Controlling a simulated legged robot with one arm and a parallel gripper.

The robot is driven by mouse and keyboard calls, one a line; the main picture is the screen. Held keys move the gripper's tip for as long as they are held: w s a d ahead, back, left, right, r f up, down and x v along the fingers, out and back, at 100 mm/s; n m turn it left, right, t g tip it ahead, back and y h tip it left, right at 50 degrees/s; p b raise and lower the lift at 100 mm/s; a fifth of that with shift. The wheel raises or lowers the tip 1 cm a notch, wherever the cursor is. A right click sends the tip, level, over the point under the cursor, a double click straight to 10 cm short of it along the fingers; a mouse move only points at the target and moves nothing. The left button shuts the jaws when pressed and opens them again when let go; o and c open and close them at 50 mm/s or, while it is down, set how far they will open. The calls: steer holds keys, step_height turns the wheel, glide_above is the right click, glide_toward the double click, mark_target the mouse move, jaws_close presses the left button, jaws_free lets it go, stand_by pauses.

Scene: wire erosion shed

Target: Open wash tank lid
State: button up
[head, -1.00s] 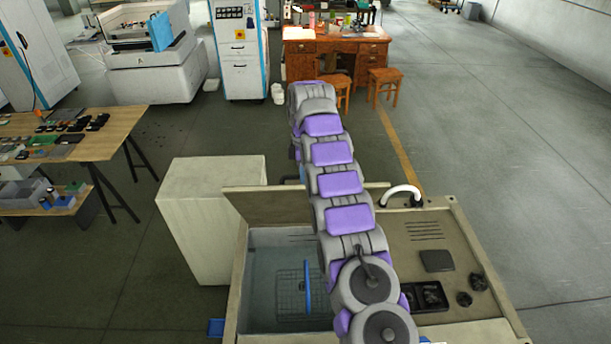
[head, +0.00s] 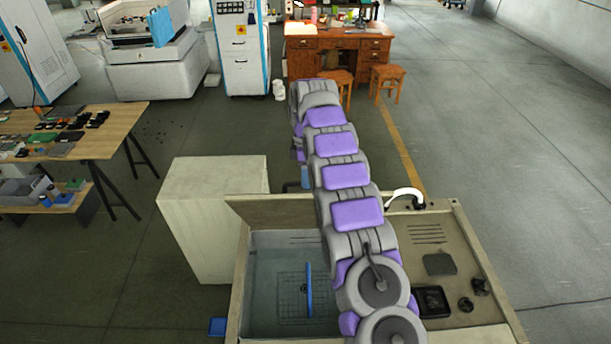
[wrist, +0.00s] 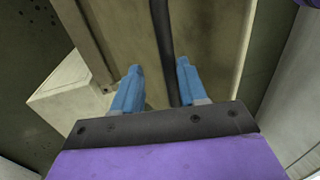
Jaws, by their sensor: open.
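The wash tank (head: 237,290) stands in the foreground of the head view, with its left basin uncovered. The tank lid (head: 270,212) is raised along the basin's back edge, partly hidden by my arm. A wire basket with an upright blue handle (head: 309,290) is in the basin. My gripper's blue fingers (head: 304,178) show in part beyond the lid in the head view. In the wrist view my gripper (wrist: 160,66) is open, its fingers apart. A dark bar (wrist: 161,35) runs between them in the picture, over a beige panel (wrist: 208,35); I cannot tell whether they touch.
A pale block (head: 212,220) stands left of the tank. The tank's right deck (head: 425,225) carries a white curved spout (head: 404,195), a dark tray (head: 432,302) and knobs. A wooden table (head: 125,118) is at left, with a desk and stools behind. Floor at right is clear.

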steer(key=shift+s+d+r, duration=0.1)
steer(key=shift+s+r, duration=0.3)
steer(key=shift+s, duration=0.2)
steer(key=shift+s+r, duration=0.35)
steer(key=shift+s, duration=0.2)
steer(key=s+d+r+b, duration=0.1)
steer(key=s+b, duration=0.1)
steer(key=s, duration=1.1)
steer(key=shift+s+d+r+b, duration=0.2)
steer(key=shift+s+d+b, duration=0.1)
steer(key=shift+d, duration=0.1)
